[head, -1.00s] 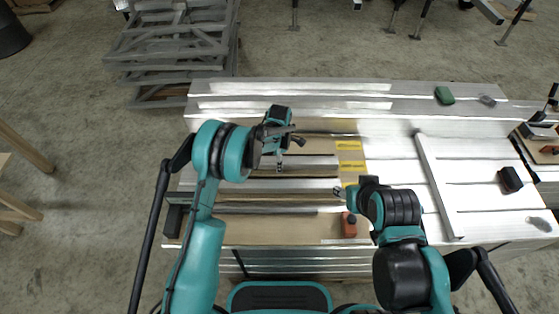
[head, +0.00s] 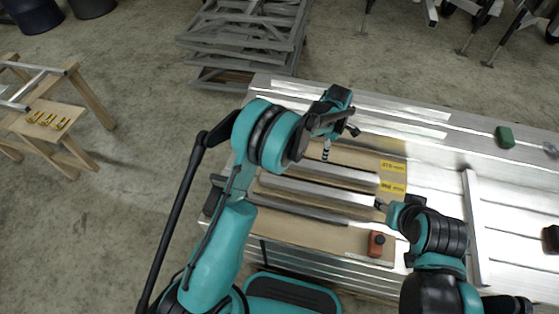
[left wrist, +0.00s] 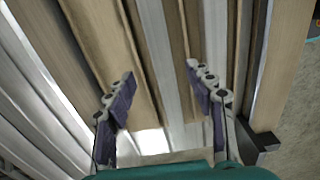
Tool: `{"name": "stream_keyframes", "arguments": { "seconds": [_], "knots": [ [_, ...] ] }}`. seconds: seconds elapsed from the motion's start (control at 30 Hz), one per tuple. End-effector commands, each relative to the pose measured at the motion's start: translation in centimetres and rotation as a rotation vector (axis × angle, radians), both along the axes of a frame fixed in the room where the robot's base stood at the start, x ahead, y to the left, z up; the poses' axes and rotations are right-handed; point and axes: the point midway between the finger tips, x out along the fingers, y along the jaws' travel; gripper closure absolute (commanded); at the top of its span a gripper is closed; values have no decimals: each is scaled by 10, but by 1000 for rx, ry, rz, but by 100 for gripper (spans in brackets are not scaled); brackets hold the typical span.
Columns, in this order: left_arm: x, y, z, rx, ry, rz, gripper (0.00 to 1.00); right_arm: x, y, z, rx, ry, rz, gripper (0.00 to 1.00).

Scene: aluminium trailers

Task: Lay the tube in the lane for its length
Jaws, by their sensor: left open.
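Long silver bars (head: 315,205) and pale brown lanes lie side by side on the trailer bed. I cannot tell for sure which bar is the tube. Two yellow labels (head: 392,176) sit at the lanes' right end; their print is too small to read surely. My left gripper (head: 327,150) hangs over the lanes, pointing down, empty. In the left wrist view its fingers (left wrist: 160,100) are apart, with a light grey bar and brown strips below, not touching them. My right gripper (head: 382,206) is near the lower label; its fingers are too small to read.
An orange block with a dark knob (head: 376,243) sits at the near edge. A loose silver bar (head: 475,230) lies on the bright deck at right.

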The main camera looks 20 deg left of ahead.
Motion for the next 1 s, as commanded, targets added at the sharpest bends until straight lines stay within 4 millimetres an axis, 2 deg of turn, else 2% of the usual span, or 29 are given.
{"name": "stream_keyframes", "arguments": {
  "seconds": [0.13, 0.27, 0.4, 0.6, 0.8, 1.0],
  "knots": [
    [-6, 12, 27, -6, -28, -68, 46, 0, 0, 0, 0, 0, 0, 53],
    [-20, 33, 72, -11, -83, -208, 46, 0, 0, 0, 0, 0, 0, 53],
    [-45, 58, 120, -1, -156, -386, 46, 0, 0, 0, 0, 0, 0, 53],
    [-91, 92, 173, 42, -258, -636, 46, 0, 0, 0, 0, 0, 0, 53],
    [-146, 123, 206, 122, -349, -883, 46, 0, 0, 0, 0, 0, 0, 53],
    [-203, 149, 218, 235, -423, -1123, 46, 0, 0, 0, 0, 0, 0, 53]
  ]
}}
